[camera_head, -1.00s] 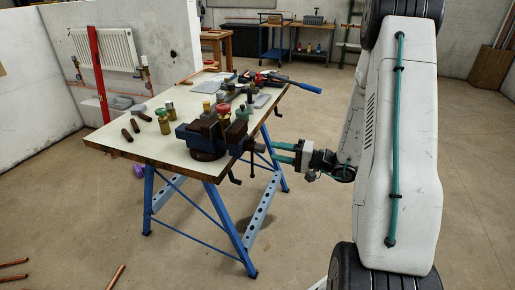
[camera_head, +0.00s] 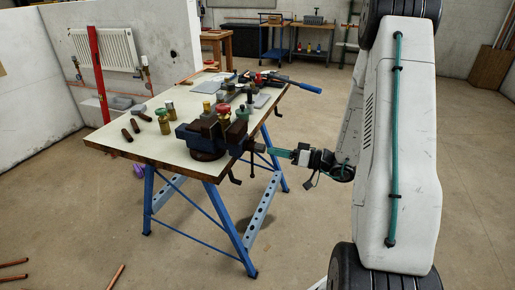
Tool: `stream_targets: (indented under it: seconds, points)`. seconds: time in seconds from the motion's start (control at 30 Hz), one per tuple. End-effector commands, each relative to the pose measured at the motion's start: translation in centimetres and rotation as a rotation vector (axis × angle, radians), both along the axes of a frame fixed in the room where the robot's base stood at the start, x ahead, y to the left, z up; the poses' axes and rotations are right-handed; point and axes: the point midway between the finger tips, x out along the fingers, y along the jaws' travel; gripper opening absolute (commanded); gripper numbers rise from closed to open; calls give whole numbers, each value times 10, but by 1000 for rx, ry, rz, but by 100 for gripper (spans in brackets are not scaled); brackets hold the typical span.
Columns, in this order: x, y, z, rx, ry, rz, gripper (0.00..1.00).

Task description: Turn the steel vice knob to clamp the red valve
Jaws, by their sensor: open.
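The blue vice (camera_head: 203,138) stands on the near right corner of the workbench. A valve with a red top (camera_head: 223,110) and a brass or green body shows at its jaws; I cannot tell whether the jaws touch it. The steel vice knob (camera_head: 257,147) is at the right end of the vice screw, past the bench edge. My gripper (camera_head: 271,151) is open, with its green fingers pointing left at the knob. One finger largely hides the other, and I cannot tell whether they touch the knob.
The workbench top (camera_head: 110,140) holds dark pipe pieces (camera_head: 131,131), brass fittings (camera_head: 164,123) and tools at the back. Its blue trestle legs (camera_head: 227,226) stand below my gripper's left. A red level (camera_head: 97,75) leans by the radiator. Floor to the right is clear.

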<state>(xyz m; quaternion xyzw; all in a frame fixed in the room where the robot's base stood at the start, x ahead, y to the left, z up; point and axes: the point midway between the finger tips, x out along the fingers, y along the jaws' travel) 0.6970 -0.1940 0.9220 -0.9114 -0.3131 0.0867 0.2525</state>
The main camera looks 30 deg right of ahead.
Motion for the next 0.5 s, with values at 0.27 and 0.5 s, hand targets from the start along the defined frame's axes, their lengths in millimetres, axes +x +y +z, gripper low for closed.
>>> stream_targets:
  seconds: [0.27,0.5]
  points:
    - [18,15,0,0,1,3,45]
    - [31,26,0,1,0,2,45]
